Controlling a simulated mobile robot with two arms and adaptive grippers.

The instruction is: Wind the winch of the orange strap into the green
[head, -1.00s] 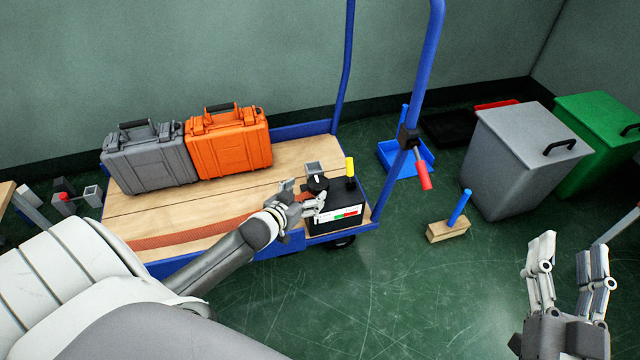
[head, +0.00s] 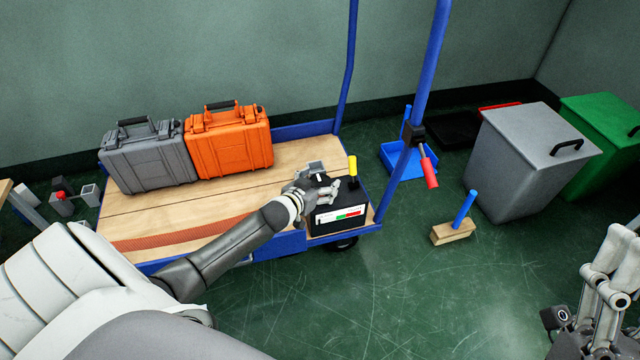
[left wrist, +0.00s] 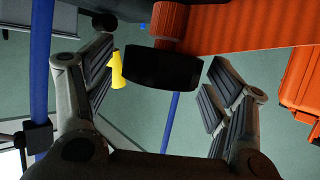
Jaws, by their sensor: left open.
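The winch (head: 325,226) is a black box at the cart's right front corner. Its front scale (head: 340,214) has white, green and red fields; I cannot read a pointer clearly. A yellow grip (head: 352,166) stands upright on it. The orange strap (head: 185,232) lies along the cart deck; it shows in the left wrist view (left wrist: 255,24). My left gripper (head: 338,187) is over the winch top, open, its fingers either side of a black round knob (left wrist: 163,68). Contact is unclear. My right gripper (head: 610,285) is at the right edge, partly cut off.
A grey case (head: 148,160) and an orange case (head: 229,143) stand on the cart deck (head: 150,215). A blue post (head: 425,75) with a red-handled lever (head: 429,172) rises right of the winch. A wooden block with blue handle (head: 453,232) and grey bin (head: 530,160) stand on the floor.

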